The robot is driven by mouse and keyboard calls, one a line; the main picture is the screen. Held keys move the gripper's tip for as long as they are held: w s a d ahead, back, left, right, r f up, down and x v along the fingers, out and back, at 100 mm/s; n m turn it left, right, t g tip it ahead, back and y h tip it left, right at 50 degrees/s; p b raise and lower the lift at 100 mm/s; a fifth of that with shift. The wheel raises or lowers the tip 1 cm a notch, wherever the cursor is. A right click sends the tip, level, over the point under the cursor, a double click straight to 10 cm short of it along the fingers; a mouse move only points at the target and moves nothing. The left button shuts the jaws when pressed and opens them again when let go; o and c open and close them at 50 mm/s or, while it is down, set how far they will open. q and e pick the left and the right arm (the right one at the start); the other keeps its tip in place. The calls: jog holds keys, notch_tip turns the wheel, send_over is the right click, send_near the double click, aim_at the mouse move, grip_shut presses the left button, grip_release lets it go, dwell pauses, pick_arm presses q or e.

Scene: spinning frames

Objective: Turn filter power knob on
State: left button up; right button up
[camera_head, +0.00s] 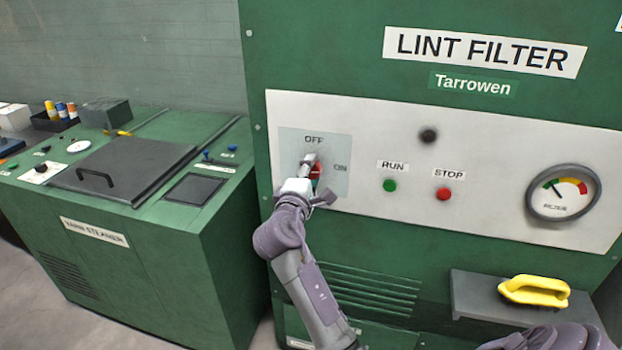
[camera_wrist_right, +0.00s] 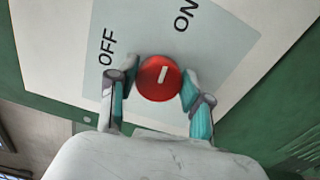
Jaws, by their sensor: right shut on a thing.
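The red round power knob (camera_wrist_right: 152,90) sits on a pale plate (camera_wrist_right: 222,50) with OFF and ON labels. Its white mark runs up and slightly right in the right wrist view, roughly in line with ON. In the head view, the knob (camera_head: 317,172) is partly hidden by my right gripper (camera_head: 311,165); OFF is above it and ON to its right. My right gripper's fingers (camera_wrist_right: 160,78) are shut on the knob, one at each side. My left gripper is not in view.
A grey shelf (camera_head: 475,303) with a yellow brush (camera_head: 535,290) juts out below. A green yarn steamer (camera_head: 120,240) stands at left.

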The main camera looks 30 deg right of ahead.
jog(key=shift+f+m+b, duration=0.2)
jog(key=shift+m+b, duration=0.15)
jog(key=shift+m, duration=0.25)
jog(key=o, duration=1.1)
jog(key=shift+r, duration=0.1)
jog(key=shift+s+a, duration=0.1)
jog(key=v, duration=0.7)
jog(key=shift+s+a, duration=0.15)
